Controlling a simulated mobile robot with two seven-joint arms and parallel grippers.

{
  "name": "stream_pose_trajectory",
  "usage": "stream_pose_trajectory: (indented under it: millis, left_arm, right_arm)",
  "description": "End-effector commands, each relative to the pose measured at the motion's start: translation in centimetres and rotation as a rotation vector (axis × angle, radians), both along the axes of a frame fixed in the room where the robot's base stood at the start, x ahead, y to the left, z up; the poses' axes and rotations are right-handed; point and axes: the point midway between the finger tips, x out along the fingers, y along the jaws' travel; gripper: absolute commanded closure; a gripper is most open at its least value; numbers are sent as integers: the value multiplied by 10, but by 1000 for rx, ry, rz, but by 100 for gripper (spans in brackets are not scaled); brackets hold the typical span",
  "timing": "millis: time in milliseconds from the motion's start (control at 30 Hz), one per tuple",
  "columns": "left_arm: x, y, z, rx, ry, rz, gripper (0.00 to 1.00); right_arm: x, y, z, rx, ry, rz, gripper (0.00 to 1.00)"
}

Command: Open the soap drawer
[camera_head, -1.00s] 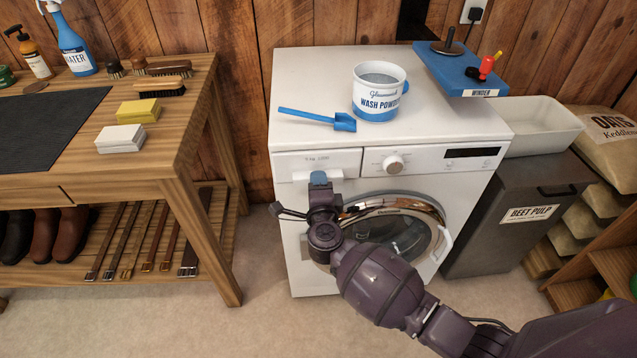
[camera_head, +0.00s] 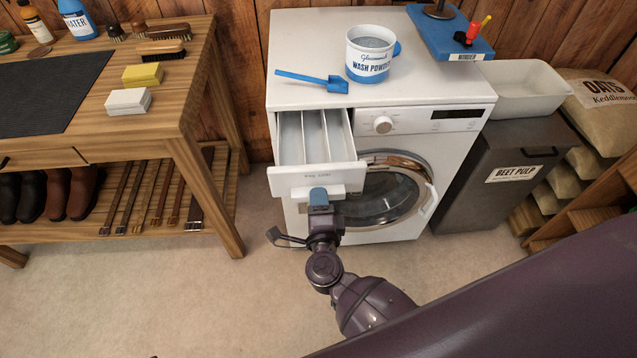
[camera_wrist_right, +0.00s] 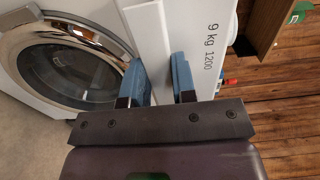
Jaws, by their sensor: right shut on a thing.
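The soap drawer (camera_head: 345,149) of the white washing machine (camera_head: 468,165) is pulled well out, and its inner compartments show from above. Its white front carries a handle along the lower part. My right gripper (camera_head: 318,197) is at that handle, with its blue fingers shut on it. In the right wrist view the drawer front (camera_wrist_right: 200,22) stands between and beyond the blue fingers of my right gripper (camera_wrist_right: 159,82); the exact grip on the handle is partly hidden. My left gripper is not in view.
A wash powder tub (camera_head: 371,66) and a blue scoop (camera_head: 318,80) sit on the machine top. The round door (camera_head: 385,195) is below the drawer. A wooden bench (camera_head: 190,108) stands left, a beet pulp bin (camera_head: 500,165) right. Floor in front of the bench is clear.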

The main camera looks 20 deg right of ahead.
Motion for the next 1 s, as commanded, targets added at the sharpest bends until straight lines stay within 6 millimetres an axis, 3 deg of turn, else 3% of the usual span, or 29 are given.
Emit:
stream_pose_trajectory:
  millis: [167,533,567,667,1000]
  left_arm:
    - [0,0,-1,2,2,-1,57]
    - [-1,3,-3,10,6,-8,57]
    - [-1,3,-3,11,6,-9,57]
    - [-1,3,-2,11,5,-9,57]
    - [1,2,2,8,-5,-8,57]
  right_arm:
    - [-12,3,-6,4,12,1,100]
    - [-13,3,-8,4,14,2,100]
    - [-13,3,-8,4,15,2,70]
    - [-13,3,-7,3,14,2,55]
    - [-13,4,-3,1,6,1,53]
